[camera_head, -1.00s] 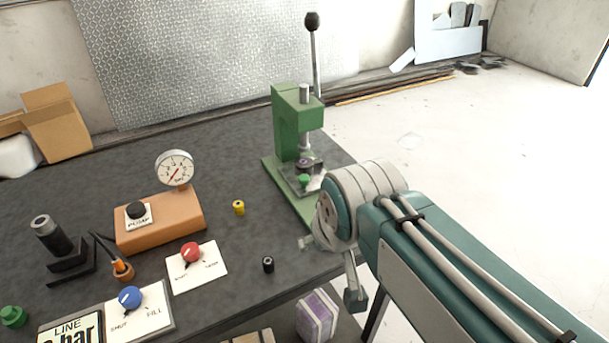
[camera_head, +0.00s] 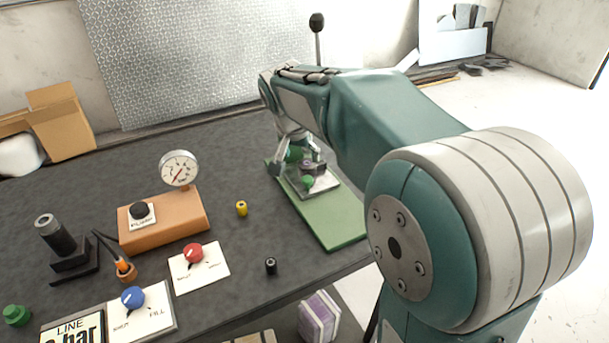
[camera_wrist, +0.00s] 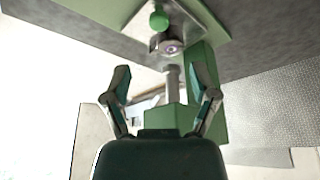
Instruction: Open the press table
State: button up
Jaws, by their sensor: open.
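The green press stands at the far right of the bench; its base (camera_head: 335,222) is in clear view in the head view, but its column is mostly hidden behind my arm. On the base is a silver press table (camera_head: 322,186) with a round green knob (camera_head: 308,182) and a dark part with a purple centre (camera_head: 312,167). In the wrist view the knob (camera_wrist: 159,20), the silver plate (camera_wrist: 198,12) and the purple-centred part (camera_wrist: 171,47) lie beyond the fingers. My gripper (camera_head: 290,158) is open, just left of and behind the knob; I see nothing held between its fingers (camera_wrist: 160,72).
The press lever's black ball (camera_head: 317,22) rises behind my arm. An orange pump block (camera_head: 165,222) with a gauge (camera_head: 179,168), a yellow cap (camera_head: 241,208), a black cap (camera_head: 271,266) and knob panels (camera_head: 200,266) occupy the left. The bench's back middle is clear.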

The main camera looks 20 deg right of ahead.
aim_at(307, 179)
jog(key=x, duration=1)
jog(key=shift+d+f, duration=0.2)
jog(key=shift+f, duration=0.1)
grip_shut()
